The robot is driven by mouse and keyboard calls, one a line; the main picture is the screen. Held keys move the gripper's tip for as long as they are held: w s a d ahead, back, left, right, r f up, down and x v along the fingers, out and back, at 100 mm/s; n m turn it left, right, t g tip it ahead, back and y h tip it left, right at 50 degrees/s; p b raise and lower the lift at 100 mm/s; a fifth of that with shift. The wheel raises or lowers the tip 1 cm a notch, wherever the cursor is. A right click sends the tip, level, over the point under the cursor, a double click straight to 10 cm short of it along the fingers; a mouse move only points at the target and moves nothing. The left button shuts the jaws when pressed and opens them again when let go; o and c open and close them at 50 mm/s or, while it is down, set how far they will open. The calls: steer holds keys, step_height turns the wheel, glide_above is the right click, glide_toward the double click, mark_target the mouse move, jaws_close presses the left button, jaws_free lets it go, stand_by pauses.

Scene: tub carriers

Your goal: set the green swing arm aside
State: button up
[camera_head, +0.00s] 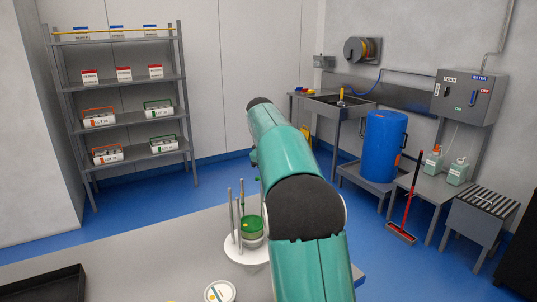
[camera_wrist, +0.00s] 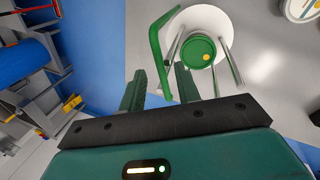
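The green swing arm (camera_wrist: 156,48) is a bent bar in the wrist view, beside the carrier's white round base (camera_wrist: 222,20). Its lower end shows in the gap between the fingers of my gripper (camera_wrist: 158,88). The fingers are apart, and I cannot tell whether either touches the bar. A green tub (camera_wrist: 198,52) with a yellow dot stands among metal posts on the carrier. In the head view the tub (camera_head: 251,229) and the white base (camera_head: 236,251) show left of my arm, which hides my gripper and most of the swing arm.
The carrier stands on a grey table (camera_head: 185,250). A white round labelled item (camera_head: 220,291) is near its front, and a black tray (camera_head: 45,286) is at left. Open table lies between tray and carrier. Shelves (camera_head: 125,115) and a blue barrel (camera_head: 384,145) stand beyond.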

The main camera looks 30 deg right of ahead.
steer(key=v, duration=1.2)
